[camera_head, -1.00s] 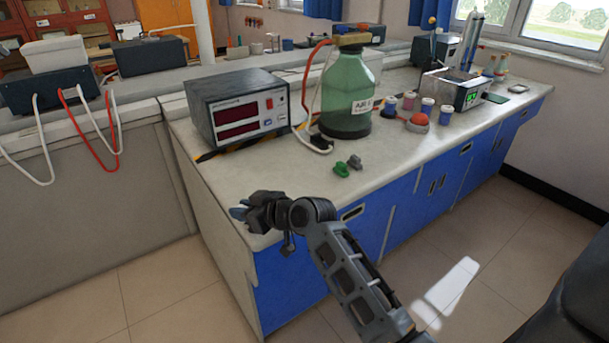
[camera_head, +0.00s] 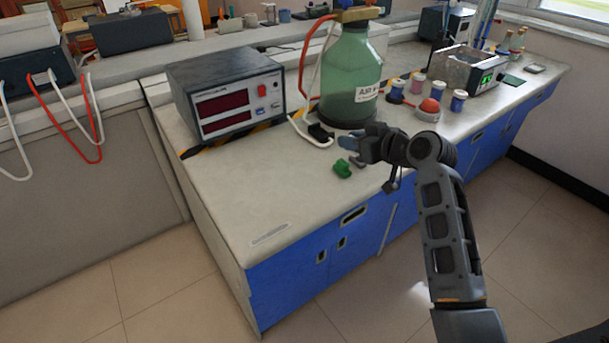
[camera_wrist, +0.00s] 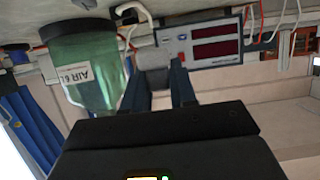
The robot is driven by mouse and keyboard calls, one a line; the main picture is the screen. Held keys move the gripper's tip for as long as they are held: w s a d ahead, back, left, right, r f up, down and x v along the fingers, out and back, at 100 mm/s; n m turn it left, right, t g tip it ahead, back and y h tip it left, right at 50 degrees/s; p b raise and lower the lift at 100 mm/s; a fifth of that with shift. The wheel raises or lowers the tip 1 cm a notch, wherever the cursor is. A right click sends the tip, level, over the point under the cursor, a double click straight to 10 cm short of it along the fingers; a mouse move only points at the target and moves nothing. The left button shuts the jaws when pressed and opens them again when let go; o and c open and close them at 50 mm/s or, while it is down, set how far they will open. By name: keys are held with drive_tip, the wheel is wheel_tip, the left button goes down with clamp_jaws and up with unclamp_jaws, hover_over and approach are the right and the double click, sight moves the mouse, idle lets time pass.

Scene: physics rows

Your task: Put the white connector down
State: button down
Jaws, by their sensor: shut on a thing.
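My gripper (camera_head: 352,146) is over the front part of the bench, just above and beside a small green connector (camera_head: 342,168). In the wrist view, which is upside down, my gripper (camera_wrist: 160,85) is shut on a pale grey-white piece, the white connector (camera_wrist: 154,58), held at the fingertips. In the head view the white connector cannot be made out clearly against the fingers. A small grey connector (camera_head: 359,163) lies on the bench beside the green one, partly under my gripper.
The bench top (camera_head: 250,195) is clear at the front left. A power supply box (camera_head: 227,93) stands behind, with a green glass bottle (camera_head: 350,80) to its right. Several small jars (camera_head: 458,100) and a red-topped button (camera_head: 429,107) are to the right. A white cable (camera_head: 300,130) runs between box and bottle.

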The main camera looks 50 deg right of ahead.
drive_tip(key=p, duration=0.2)
hover_over(308, 189)
wheel_tip(308, 189, down, 6)
drive_tip(key=shift+s+d+f, duration=0.1)
drive_tip(key=shift+d, duration=0.05)
drive_tip(key=shift+f, duration=2.1)
drive_tip(key=shift+f, duration=0.1)
drive_tip(key=shift+f, duration=0.15)
drive_tip(key=c, duration=0.9)
unclamp_jaws()
